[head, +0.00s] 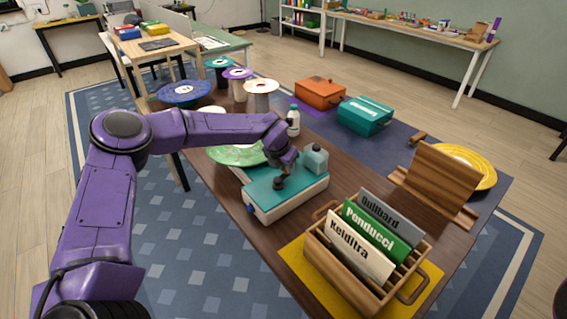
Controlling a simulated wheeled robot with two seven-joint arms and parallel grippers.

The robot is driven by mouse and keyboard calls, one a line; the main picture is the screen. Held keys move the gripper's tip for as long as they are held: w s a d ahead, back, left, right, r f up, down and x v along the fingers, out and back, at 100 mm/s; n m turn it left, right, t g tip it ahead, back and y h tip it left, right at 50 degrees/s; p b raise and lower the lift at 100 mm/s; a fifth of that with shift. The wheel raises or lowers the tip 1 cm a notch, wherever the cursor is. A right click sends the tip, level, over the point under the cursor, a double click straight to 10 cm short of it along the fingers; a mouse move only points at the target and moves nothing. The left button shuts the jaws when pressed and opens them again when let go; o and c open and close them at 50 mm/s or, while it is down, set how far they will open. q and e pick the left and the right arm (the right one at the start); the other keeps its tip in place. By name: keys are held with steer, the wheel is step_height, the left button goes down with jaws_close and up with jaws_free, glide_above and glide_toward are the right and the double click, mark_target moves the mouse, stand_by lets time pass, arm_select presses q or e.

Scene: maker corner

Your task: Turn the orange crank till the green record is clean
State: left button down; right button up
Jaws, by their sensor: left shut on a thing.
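A teal-topped record cleaning machine (300,193) with a pale body stands on the brown table. The green record (232,154) lies flat at its far-left end, partly behind my purple arm; pale patches show on it. My left gripper (280,182) points down over the machine's top, shut at its near middle. The orange crank does not show; the fingers and wrist cover the spot where they grip. My right gripper is not in view.
A wooden rack (344,272) of record sleeves is close in front. Orange (319,92) and teal (365,116) boxes, a wooden stand (437,180) and a yellow plate (470,160) lie beyond.

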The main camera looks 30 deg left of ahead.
mark_target(278, 181)
arm_select(q)
steer(key=m, duration=0.1)
steer(key=m+h, duration=0.1)
steer(key=d+m, duration=0.1)
steer(key=shift+s+m, duration=0.25)
steer(key=shift+m, duration=0.05)
steer(key=shift+s+d+m+g+h, duration=0.3)
steer(key=shift+m+h, duration=0.1)
steer(key=shift+m, duration=0.55)
steer(key=shift+s+d+m+g+h, duration=0.15)
steer(key=shift+d+m+g+h, duration=0.2)
steer(key=shift+m, duration=0.6)
steer(key=shift+a, duration=0.1)
steer(key=c, duration=1)
jaws_free()
steer(key=shift+c, duration=0.2)
steer(key=b+v, duration=0.2)
steer(key=v, duration=0.8)
steer(key=shift+r, duration=0.2)
steer(key=shift+s+a, duration=0.1)
